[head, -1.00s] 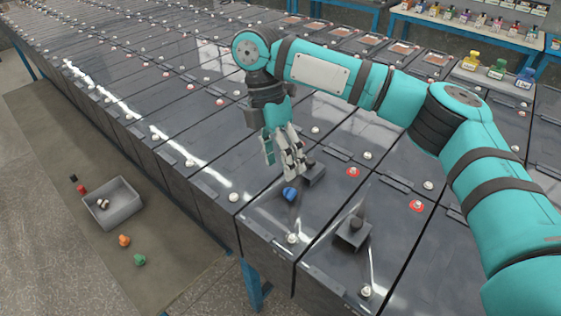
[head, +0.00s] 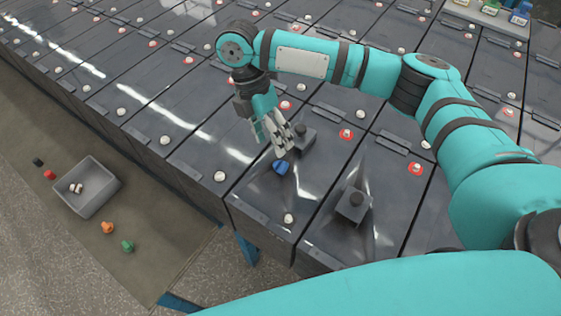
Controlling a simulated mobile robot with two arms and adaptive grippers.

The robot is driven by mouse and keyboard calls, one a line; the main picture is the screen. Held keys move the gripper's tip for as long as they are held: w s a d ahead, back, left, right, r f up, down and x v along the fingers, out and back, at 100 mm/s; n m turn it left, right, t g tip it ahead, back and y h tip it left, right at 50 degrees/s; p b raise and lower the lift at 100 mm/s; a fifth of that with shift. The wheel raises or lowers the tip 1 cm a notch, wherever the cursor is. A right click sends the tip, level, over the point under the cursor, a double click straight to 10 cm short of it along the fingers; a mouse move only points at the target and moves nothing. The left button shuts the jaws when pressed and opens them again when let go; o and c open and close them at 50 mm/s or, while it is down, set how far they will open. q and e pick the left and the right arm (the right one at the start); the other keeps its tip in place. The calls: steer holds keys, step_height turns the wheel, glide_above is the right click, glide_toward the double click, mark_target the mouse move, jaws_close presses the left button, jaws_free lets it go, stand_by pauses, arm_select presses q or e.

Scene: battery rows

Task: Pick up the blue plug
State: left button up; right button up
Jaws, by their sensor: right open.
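The blue plug (head: 281,168) lies on top of a dark battery case near the front corner of the battery rows. My right gripper (head: 273,148) is open, pointing down, just behind and slightly left of the plug. Its fingertips look close to the plug, but I cannot tell whether they touch it. Nothing shows between the fingers. My left gripper is not in view.
A black block (head: 303,137) sits right behind the plug, and another (head: 353,203) stands to the right. White-capped terminals dot the cases. On a lower mat at left are a grey bin (head: 93,206), an orange plug (head: 107,228), a green plug (head: 127,246) and a red plug (head: 49,174).

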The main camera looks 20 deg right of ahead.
mark_target(278, 162)
steer(key=shift+s+d+f, duration=0.1)
steer(key=shift+s+f, duration=0.2)
steer(key=shift+f, duration=0.15)
steer(key=shift+s+f+p, duration=0.2)
steer(key=shift+f+p, duration=0.1)
steer(key=shift+p, duration=0.1)
steer(key=p+x, duration=0.1)
steer(key=x, duration=0.2)
steer(key=shift+f+p, duration=0.35)
steer(key=shift+p, duration=0.05)
steer(key=shift+s+d+f, duration=0.1)
steer(key=shift+s+f, duration=0.1)
steer(key=shift+f, duration=0.2)
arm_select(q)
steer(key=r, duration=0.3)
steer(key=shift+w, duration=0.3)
arm_select(e)
steer(key=c, duration=0.9)
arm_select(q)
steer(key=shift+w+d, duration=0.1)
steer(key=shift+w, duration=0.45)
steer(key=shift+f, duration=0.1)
arm_select(e)
steer(key=shift+c, duration=0.2)
